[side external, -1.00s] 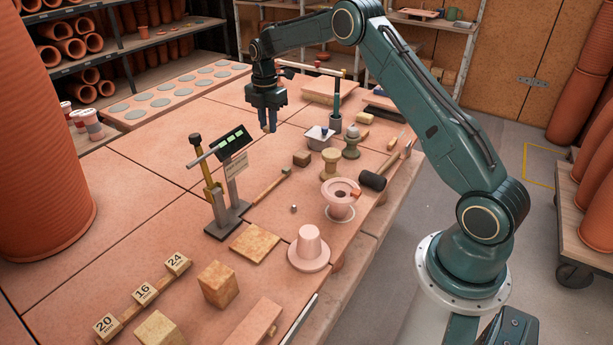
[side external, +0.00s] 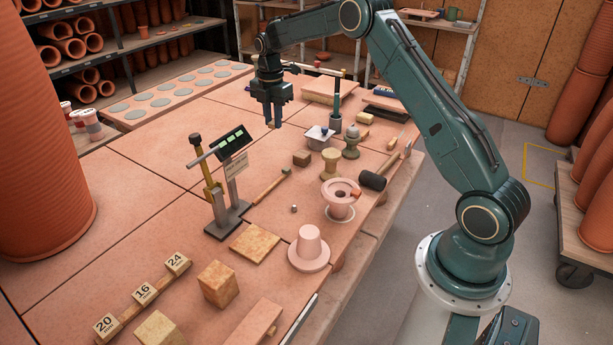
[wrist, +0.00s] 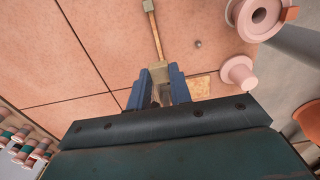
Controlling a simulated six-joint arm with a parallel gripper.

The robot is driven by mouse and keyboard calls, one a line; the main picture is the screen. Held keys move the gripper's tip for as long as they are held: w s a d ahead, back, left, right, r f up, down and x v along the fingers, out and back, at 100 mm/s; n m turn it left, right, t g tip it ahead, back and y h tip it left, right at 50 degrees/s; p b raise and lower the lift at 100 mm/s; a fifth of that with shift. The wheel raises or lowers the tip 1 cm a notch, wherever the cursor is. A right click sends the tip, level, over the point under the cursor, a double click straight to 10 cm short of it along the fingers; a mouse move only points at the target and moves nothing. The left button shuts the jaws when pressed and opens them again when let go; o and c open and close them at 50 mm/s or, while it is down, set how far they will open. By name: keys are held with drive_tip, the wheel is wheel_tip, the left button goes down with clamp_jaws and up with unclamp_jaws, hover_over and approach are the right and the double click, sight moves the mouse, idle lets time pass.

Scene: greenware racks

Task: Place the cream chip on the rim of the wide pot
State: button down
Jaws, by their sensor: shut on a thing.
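My gripper (side external: 272,122) is shut on the small cream chip (wrist: 158,73), which sits between the blue fingers in the wrist view. In the side view only a sliver of the chip shows at the fingertips. It is held above the table, left of and behind the wide pot. The wide pot (side external: 339,210) is pale pink with a flared rim and a dark central opening, and stands to the right of the gripper. An orange-red chip (side external: 355,193) sits on the right of its rim. The pot also shows at the top right of the wrist view (wrist: 250,30).
A digital gauge stand (side external: 229,215) stands left of the pot, with a wooden-handled tool (side external: 268,189) between. A pink hat-shaped piece (side external: 309,249) is in front of the pot, and a dark mallet head (side external: 372,181) lies close on its right. A grey tub (side external: 319,138) is behind.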

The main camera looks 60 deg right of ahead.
drive_tip(key=s+d+r, duration=0.3)
drive_tip(key=s+r, duration=0.1)
drive_tip(key=s, duration=0.4)
wheel_tip(320, 180, up, 3)
hover_over(340, 179)
drive_tip(key=shift+s, duration=0.1)
drive_tip(key=shift+f, duration=0.1)
wheel_tip(340, 179, down, 20)
drive_tip(key=shift+r, duration=0.15)
idle(0.6)
drive_tip(key=c, duration=1.3)
unclamp_jaws()
